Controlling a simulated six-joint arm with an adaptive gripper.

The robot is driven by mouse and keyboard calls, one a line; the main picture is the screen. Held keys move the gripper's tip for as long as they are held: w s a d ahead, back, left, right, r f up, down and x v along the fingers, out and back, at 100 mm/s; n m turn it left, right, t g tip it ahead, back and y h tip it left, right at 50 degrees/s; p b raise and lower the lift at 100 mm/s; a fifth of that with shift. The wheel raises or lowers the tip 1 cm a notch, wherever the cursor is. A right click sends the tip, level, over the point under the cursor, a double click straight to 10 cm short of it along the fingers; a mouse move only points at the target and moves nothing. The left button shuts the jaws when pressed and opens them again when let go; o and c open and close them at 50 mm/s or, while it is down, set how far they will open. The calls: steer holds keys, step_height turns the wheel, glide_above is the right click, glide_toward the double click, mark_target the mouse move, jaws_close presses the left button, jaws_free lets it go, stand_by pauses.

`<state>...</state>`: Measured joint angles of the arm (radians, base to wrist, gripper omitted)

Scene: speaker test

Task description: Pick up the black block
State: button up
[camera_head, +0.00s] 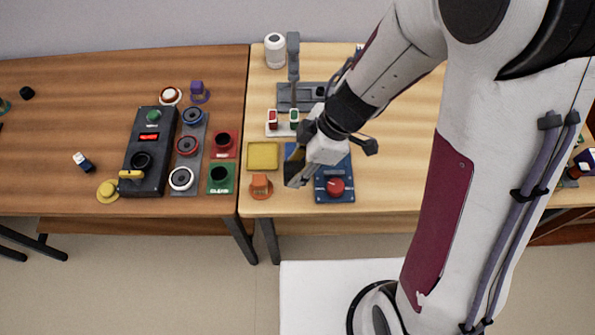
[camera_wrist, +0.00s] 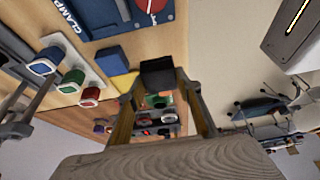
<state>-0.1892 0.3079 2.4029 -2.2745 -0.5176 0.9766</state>
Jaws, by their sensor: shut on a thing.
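My gripper (camera_head: 297,172) is above the front edge of the light wooden table in the head view, near the blue panel with the red knob. In the wrist view my gripper (camera_wrist: 160,88) has its two fingers on either side of a black block (camera_wrist: 163,73) at the tips, and it is shut on the block. The block appears off the table. In the head view the block cannot be clearly told apart from the dark fingers.
A yellow tray (camera_head: 263,156) and an orange piece (camera_head: 261,187) lie left of my gripper. The blue panel with its red knob (camera_head: 335,186) is to the right. A white cylinder (camera_head: 275,51) stands at the back. A dark control box (camera_head: 150,152) is on the brown table.

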mark_target(288, 170)
steer(key=shift+r, duration=1.85)
